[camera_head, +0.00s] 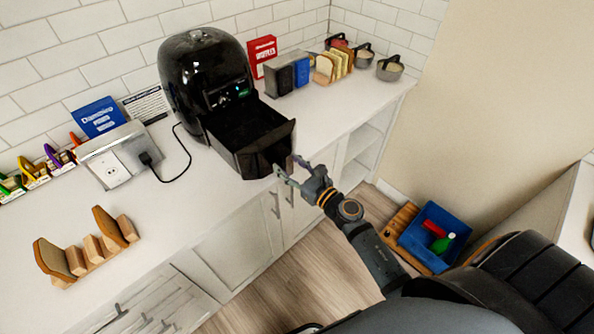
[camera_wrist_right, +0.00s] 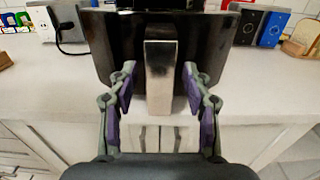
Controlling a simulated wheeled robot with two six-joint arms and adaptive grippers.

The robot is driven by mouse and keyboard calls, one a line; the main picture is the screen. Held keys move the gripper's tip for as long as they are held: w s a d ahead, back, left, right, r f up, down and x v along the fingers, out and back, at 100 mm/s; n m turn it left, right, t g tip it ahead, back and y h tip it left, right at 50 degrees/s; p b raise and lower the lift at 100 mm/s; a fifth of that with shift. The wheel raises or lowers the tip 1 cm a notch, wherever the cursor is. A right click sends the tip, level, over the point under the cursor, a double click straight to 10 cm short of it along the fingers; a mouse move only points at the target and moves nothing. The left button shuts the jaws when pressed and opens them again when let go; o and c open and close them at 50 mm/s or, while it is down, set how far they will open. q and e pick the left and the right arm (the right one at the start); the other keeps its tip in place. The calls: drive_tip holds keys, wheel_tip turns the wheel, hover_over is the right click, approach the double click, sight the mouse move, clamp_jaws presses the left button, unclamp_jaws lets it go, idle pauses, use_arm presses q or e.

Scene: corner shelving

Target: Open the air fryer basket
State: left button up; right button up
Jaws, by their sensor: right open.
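The black air fryer (camera_head: 205,75) stands on the white counter against the tiled wall. Its basket (camera_head: 250,135) is pulled well out toward the counter's front edge, and its open inside shows. My right gripper (camera_head: 285,172) is open at the basket's front. In the right wrist view, the basket front (camera_wrist_right: 118,50) fills the top middle, and its silvery upright handle (camera_wrist_right: 159,75) lies between the two spread fingers of my right gripper (camera_wrist_right: 158,88). A gap shows on each side of the handle. My left gripper is not in view.
An outlet box (camera_head: 115,160) with a plugged-in black cord stands left of the fryer. A wooden rack (camera_head: 88,255) is at the front left. A blue bin (camera_head: 432,235) is below on the right.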

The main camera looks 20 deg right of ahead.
drive_tip(key=v, duration=1.1)
drive_tip(key=shift+s, duration=0.3)
drive_tip(key=s+d+f+m+g+h, duration=0.2)
drive_tip(key=d+f+m, duration=0.3)
drive_tip(key=f, duration=0.5)
drive_tip(key=s+d+f+m+g+h, duration=0.2)
drive_tip(key=d+f+m+h, duration=0.1)
drive_tip(key=f+m, duration=0.55)
drive_tip(key=s+d+f+m+g+h, duration=0.2)
drive_tip(key=d+f+m, duration=0.3)
drive_tip(key=f, duration=0.6)
drive_tip(key=s+a+f+m+g, duration=0.1)
drive_tip(key=s+f+m+g, duration=0.3)
drive_tip(key=s+f+m, duration=0.6)
drive_tip(key=s+a+f+m+g, duration=0.3)
drive_tip(key=s+f+m, duration=0.2)
drive_tip(key=s, duration=0.3)
drive_tip(key=s+a+f+m+g, duration=0.2)
drive_tip(key=s+f+m, duration=0.3)
drive_tip(key=s, duration=0.3)
drive_tip(key=shift+s+a+f+m+g, duration=0.2)
drive_tip(key=shift+s+a+m+g, duration=0.2)
drive_tip(key=shift+a+m, duration=0.3)
